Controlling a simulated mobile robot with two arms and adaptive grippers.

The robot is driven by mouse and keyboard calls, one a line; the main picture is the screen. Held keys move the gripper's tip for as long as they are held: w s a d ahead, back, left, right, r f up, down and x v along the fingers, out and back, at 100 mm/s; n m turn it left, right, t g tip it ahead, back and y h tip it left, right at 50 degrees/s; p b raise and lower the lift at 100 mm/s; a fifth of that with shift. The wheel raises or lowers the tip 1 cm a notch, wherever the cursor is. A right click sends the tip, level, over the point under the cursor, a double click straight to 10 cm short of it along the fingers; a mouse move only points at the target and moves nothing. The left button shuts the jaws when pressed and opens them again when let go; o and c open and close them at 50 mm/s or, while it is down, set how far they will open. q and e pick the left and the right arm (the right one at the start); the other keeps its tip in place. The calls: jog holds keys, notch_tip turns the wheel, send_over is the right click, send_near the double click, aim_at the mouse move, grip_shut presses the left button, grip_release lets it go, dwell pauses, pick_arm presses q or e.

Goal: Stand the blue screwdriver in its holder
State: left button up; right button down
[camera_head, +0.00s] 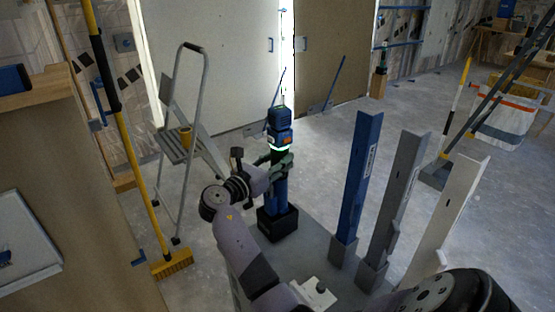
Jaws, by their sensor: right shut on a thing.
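The blue screwdriver (279,122) stands upright near the middle of the head view, with a bright green-white ring around its body. The black holder (279,225) is a box directly below. The tool's blue lower part meets the holder's top; how deep it sits inside I cannot tell. My left gripper is not in view.
Blue (361,185), grey (398,205) and white (452,215) upright posts stand right of the holder. A stepladder (183,150) and yellow broom (172,264) are at left. A wooden cabinet (95,170) borders the left. Open floor lies behind the posts.

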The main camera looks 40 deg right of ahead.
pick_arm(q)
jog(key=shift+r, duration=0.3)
pick_arm(e)
jog(key=shift+f, duration=0.15)
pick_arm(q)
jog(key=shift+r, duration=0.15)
pick_arm(e)
jog(key=shift+f, duration=0.35)
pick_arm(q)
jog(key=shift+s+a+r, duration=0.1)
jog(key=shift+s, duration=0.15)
pick_arm(e)
jog(key=shift+f, duration=0.1)
